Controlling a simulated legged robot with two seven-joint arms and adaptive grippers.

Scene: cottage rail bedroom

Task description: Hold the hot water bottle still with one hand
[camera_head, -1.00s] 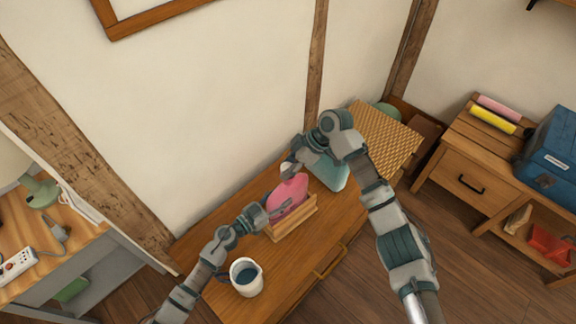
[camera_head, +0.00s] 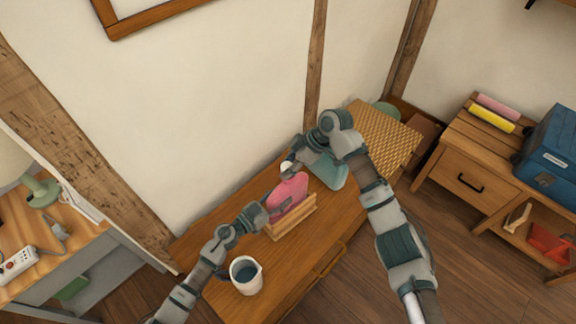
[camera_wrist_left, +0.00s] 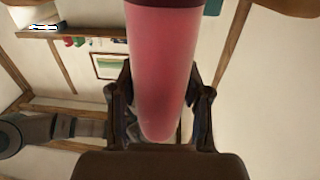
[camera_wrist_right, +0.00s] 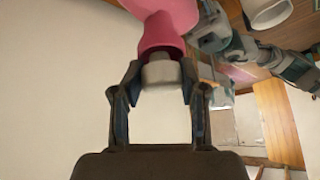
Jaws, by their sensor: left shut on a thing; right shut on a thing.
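The pink hot water bottle (camera_head: 288,193) stands upright in a wooden holder (camera_head: 294,220) on the wooden cabinet top. My left gripper (camera_head: 274,207) is shut on the side of its body; the left wrist view shows the pink bottle (camera_wrist_left: 162,75) between the fingers. My right gripper (camera_head: 288,168) is at the top of the bottle. In the right wrist view its fingers are shut on the pale stopper (camera_wrist_right: 160,73) at the mouth of the pink neck (camera_wrist_right: 160,38). The bottle's lower end is hidden by the holder.
A white jug (camera_head: 246,284) of water stands at the front left of the cabinet top (camera_head: 208,255). A teal object (camera_head: 328,170) and a woven basket (camera_head: 385,135) are behind, to the right. The wall runs close along the back.

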